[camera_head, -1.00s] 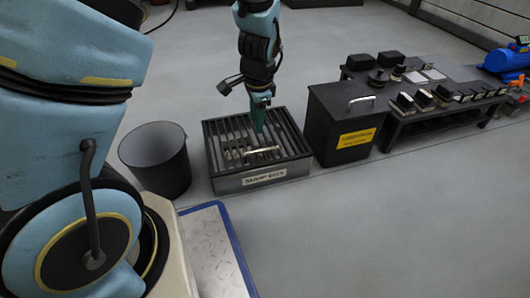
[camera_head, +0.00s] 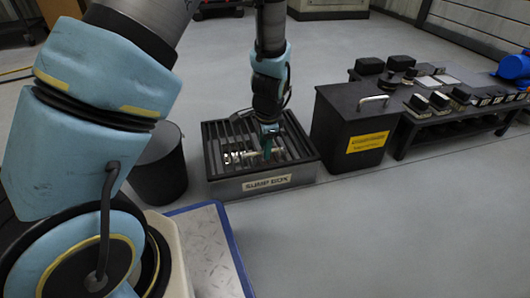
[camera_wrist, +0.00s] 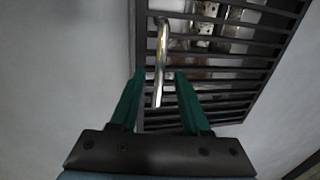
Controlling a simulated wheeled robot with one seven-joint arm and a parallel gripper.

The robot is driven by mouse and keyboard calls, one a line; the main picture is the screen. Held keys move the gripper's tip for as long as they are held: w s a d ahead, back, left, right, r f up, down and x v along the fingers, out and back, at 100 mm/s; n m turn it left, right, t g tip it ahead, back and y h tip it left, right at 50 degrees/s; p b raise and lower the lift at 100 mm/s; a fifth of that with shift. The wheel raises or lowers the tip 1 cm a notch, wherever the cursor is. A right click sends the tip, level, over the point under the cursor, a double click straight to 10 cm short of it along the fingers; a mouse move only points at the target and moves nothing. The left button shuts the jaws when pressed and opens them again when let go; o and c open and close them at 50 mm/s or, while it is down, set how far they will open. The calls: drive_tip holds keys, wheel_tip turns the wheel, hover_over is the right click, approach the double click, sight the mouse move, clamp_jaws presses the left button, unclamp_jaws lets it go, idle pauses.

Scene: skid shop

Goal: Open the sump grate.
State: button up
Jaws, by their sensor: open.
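The sump box (camera_head: 232,188) is a dark, low square box on the floor with a label on its front. Its top is the sump grate (camera_head: 217,131) of parallel dark bars, lying flat and shut; the bars also show in the wrist view (camera_wrist: 244,51). A shiny bar handle (camera_wrist: 161,50) is on the grate, partly hidden by my gripper in the head view. My gripper (camera_wrist: 159,74) is open, pointing down over the grate, with green fingers either side of the handle's near end in the wrist view. I cannot tell whether they touch it.
A dark bin (camera_head: 160,178) stands left of the box. A black lidded container (camera_head: 336,142) with a yellow label stands close on its right, beside a low table (camera_head: 412,128) of small parts. Floor in front is clear.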

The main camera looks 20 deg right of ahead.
drive_tip(key=shift+f, duration=0.2)
clamp_jaws()
idle(0.3)
idle(1.1)
